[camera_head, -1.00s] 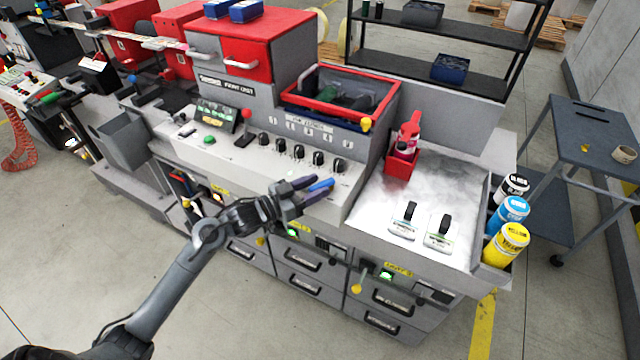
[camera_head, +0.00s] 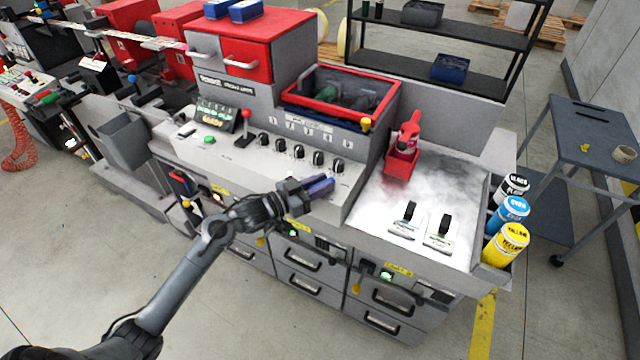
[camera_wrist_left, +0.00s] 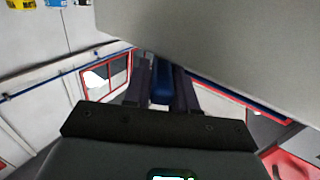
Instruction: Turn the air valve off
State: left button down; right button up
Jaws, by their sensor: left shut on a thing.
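A blue handle (camera_head: 322,185), which looks like the air valve's lever, is at the front right of the console; its base is hidden by my gripper. My left gripper (camera_head: 318,188) is shut on this handle, with a dark finger along each side. In the left wrist view, the blue handle (camera_wrist_left: 161,86) is between the two fingers. My right gripper is in neither view.
The grey console (camera_head: 240,158) carries several black knobs and a red-topped lever (camera_head: 246,122). A red holder (camera_head: 402,160) and two black switches are on the right worktop. Drawers and small yellow-handled valves (camera_head: 357,284) are below.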

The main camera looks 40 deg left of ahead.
pick_arm(q)
jog(key=shift+a+m+h, duration=0.1)
jog(key=shift+m+h, duration=0.2)
jog(key=shift+h, duration=0.1)
jog(key=shift+w+a+m+g+h, duration=0.2)
jog(key=shift+m+g+h, duration=0.3)
jog(key=shift+h, duration=0.2)
jog(key=shift+a+m+g+h+b, duration=0.2)
jog(key=shift+m+g+h+b, duration=0.2)
jog(key=shift+m+g+h, duration=0.5)
jog(key=m+g+h+b, duration=0.1)
jog(key=m+h+b, duration=0.1)
jog(key=b, duration=0.1)
jog(key=m+g+h+b, duration=0.1)
jog(key=h, duration=0.1)
jog(key=shift+w+a+f+g+b, duration=0.15)
jog(key=shift+w+a+g+b, duration=0.15)
jog(key=shift+w+m+g+h+b, duration=0.1)
jog(key=shift+m+g+h+b, duration=0.55)
jog(key=shift+g+b, duration=0.35)
jog(key=c, duration=1)
grip_release()
jog(key=shift+r, duration=0.2)
jog(key=shift+a, duration=0.1)
